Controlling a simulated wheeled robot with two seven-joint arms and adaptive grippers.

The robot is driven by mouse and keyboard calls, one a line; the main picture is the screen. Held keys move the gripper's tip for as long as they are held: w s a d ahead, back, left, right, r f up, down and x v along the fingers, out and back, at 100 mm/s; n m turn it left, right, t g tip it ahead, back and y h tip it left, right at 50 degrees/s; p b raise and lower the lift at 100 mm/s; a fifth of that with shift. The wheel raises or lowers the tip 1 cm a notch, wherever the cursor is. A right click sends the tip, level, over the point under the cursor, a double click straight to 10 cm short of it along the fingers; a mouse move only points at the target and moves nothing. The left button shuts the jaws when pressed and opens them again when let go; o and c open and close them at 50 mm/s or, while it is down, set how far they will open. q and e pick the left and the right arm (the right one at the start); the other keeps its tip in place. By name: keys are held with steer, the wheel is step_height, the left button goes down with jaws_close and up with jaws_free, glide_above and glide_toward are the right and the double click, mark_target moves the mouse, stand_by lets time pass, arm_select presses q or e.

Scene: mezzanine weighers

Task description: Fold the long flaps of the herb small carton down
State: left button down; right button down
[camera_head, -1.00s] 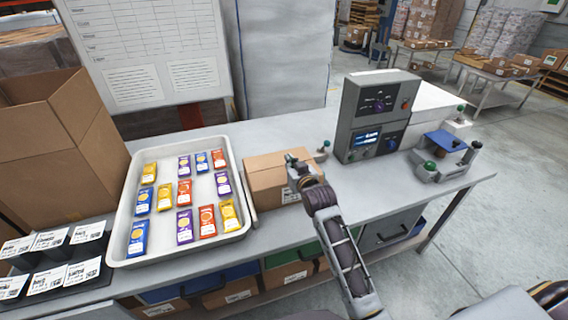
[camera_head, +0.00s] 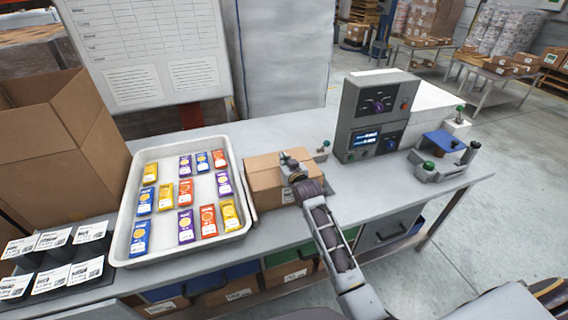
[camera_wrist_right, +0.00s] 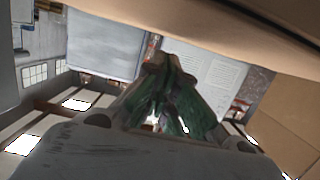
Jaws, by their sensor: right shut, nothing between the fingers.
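The small brown carton (camera_head: 264,181) stands on the bench, just right of the white tray. Its top looks covered by cardboard, with a seam across it; I cannot tell how flat each flap lies. My right gripper (camera_head: 288,160) is shut and empty, at the carton's top on its right side. I cannot tell whether it touches the cardboard. In the right wrist view my right gripper (camera_wrist_right: 165,95) shows with its fingers together, and a brown cardboard edge (camera_wrist_right: 230,28) runs across the top. My left gripper is not in view.
The white tray (camera_head: 127,250) holds several coloured packets. A large open box (camera_head: 60,150) stands at the left, behind label stands (camera_head: 60,262). A grey weigher unit (camera_head: 372,115) and a blue-topped device (camera_head: 445,142) stand to the right. Bare bench lies before the weigher.

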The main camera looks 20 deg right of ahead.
steer(key=shift+f, duration=0.75)
steer(key=shift+f, duration=0.65)
